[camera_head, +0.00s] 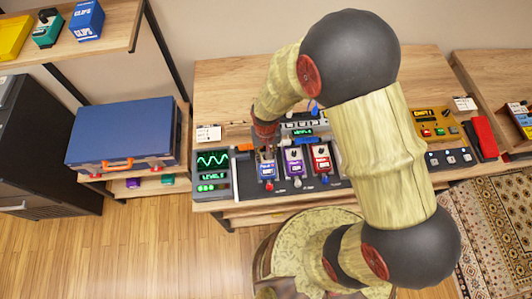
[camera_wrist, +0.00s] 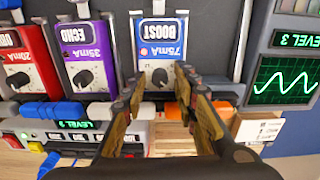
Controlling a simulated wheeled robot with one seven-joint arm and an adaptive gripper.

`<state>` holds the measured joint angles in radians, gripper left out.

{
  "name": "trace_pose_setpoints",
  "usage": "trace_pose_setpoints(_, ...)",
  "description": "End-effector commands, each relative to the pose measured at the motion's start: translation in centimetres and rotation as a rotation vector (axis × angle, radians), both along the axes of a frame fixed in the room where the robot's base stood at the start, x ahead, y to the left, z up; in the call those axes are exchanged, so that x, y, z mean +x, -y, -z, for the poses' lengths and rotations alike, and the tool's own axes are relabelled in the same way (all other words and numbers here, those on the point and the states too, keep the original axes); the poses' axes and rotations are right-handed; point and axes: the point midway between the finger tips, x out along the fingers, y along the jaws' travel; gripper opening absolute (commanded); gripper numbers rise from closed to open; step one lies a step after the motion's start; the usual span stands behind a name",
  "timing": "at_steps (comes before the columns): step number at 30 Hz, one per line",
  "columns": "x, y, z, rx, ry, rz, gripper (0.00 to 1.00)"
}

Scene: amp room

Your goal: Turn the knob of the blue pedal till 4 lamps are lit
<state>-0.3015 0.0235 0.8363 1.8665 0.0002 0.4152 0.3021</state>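The blue pedal (camera_head: 267,172), marked BOOST and 75mA, stands at the left end of the pedal row. In the wrist view the blue pedal (camera_wrist: 163,50) is upside down, with its pale dial and dark knob (camera_wrist: 160,76). My gripper (camera_wrist: 159,78) has its fingertips apart, one on each side of the knob; I cannot tell whether they touch it. In the head view my gripper (camera_head: 267,152) is over the pedal's far end and hides the knob. The lamps (camera_head: 207,188) glow green on the grey meter left of the pedal; its screen (camera_wrist: 300,40) reads LEVEL 3.
A purple ECHO pedal (camera_wrist: 88,60) and a red pedal (camera_wrist: 25,65) stand close beside the blue one. A blue case (camera_head: 123,133) sits on a lower shelf to the left.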

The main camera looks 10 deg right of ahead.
Motion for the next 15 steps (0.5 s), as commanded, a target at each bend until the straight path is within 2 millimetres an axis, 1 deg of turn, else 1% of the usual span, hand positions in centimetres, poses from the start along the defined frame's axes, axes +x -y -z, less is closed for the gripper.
trace_pose_setpoints(10, 0.0, 0.0, -0.1, 0.0, 0.0, 0.0, 0.34)
trace_pose_setpoints(13, 0.1, 0.0, -0.7, 0.001, 0.002, 0.0, 0.34)
trace_pose_setpoints(15, 0.2, 0.0, -1.5, 0.001, 0.004, 0.0, 0.34)
